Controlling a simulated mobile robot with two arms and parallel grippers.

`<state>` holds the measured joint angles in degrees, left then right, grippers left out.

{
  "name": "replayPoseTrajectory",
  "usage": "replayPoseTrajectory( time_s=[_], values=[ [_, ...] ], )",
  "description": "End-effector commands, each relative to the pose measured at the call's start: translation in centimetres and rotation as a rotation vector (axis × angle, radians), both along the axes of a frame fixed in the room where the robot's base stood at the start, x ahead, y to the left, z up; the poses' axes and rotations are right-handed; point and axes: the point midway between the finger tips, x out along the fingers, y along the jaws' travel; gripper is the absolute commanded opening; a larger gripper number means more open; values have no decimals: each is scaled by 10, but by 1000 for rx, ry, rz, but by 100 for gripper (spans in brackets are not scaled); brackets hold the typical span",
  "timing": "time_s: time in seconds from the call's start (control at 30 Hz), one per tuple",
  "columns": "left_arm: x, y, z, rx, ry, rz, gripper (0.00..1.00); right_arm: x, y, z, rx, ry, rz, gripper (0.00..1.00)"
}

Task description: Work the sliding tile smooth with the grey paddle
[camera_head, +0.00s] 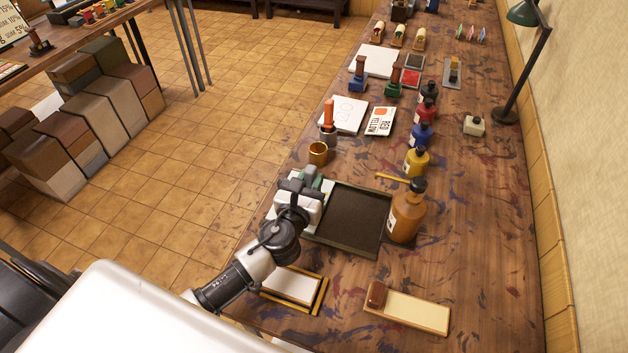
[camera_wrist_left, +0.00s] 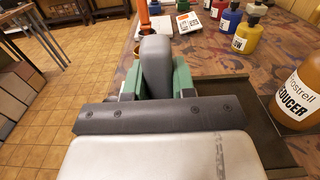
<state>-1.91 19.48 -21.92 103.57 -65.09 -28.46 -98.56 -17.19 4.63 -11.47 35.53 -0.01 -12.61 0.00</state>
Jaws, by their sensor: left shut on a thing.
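My left gripper (camera_head: 308,184) is above the left edge of the dark tray. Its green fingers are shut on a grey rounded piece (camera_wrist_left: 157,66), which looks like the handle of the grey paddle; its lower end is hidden. A pale slab (camera_head: 326,188) shows partly beneath the gripper, left of the tray; I cannot tell whether the paddle touches it. A white tile (camera_head: 291,285) lies in a wooden frame nearer the table's front. I cannot tell which of the two is the sliding tile. My right gripper is not in view.
The dark tray (camera_head: 386,236) lies right of my left gripper, with an orange-brown bottle (camera_head: 407,214) at its right edge. A cream board with a brown handle (camera_head: 410,310) lies in front. A brass cup (camera_head: 318,152) and a yellow bottle (camera_head: 416,162) stand behind. The right side is mostly clear.

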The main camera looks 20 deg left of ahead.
Motion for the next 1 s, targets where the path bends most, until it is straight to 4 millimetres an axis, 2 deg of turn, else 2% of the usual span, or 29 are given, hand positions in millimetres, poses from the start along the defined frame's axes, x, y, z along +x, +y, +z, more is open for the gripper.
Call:
replayPoseTrajectory(
  time_s=[1.0],
  values=[
    [-3,41,-1,2,2,0,2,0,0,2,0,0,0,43]
  ],
)
